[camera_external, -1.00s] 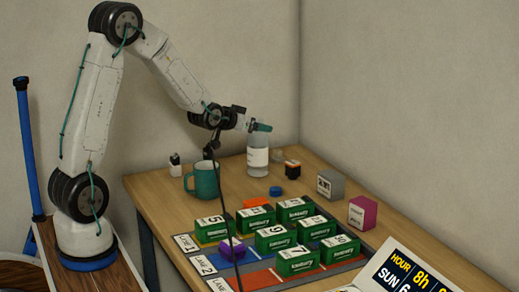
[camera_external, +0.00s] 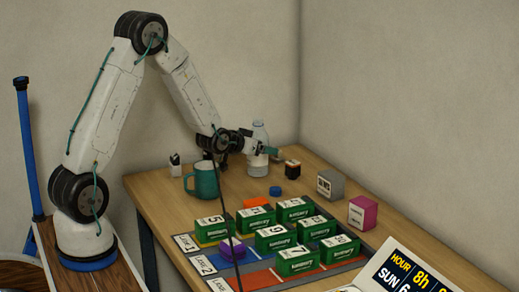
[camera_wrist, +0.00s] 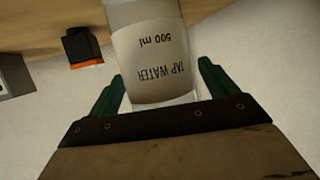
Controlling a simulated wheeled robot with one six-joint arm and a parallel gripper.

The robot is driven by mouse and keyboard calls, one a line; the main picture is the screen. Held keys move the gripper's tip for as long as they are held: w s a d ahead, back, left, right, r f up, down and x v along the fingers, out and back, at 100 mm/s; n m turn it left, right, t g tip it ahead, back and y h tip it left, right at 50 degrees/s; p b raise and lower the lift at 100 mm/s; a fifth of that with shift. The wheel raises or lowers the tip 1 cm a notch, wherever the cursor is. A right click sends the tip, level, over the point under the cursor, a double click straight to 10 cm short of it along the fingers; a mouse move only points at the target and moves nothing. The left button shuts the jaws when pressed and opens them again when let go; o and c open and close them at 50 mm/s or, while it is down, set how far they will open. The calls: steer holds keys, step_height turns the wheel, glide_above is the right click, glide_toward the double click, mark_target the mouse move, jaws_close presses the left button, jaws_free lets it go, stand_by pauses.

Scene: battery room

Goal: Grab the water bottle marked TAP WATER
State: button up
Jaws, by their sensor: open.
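The clear water bottle (camera_external: 258,135) stands upright at the back of the table, with a white label. In the wrist view the bottle's label (camera_wrist: 153,62) reads TAP WATER 500 ml, upside down. My gripper (camera_external: 268,153) is level with the bottle's body and hides part of it in the external view. In the wrist view my gripper (camera_wrist: 163,82) is open, with one green finger on each side of the bottle's lower picture end. Gaps show between the fingers and the bottle, and the bottle's top is out of that view.
A teal mug (camera_external: 203,182) stands left of the bottle. A small black-and-orange item (camera_external: 292,169) stands to its right, and a blue cap (camera_external: 275,191) lies in front. A grey box (camera_external: 330,185), pink box (camera_external: 362,211) and several green boxes (camera_external: 276,238) occupy the table's front and right.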

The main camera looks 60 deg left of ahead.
steer(key=c, duration=1.3)
steer(key=shift+r, duration=0.2)
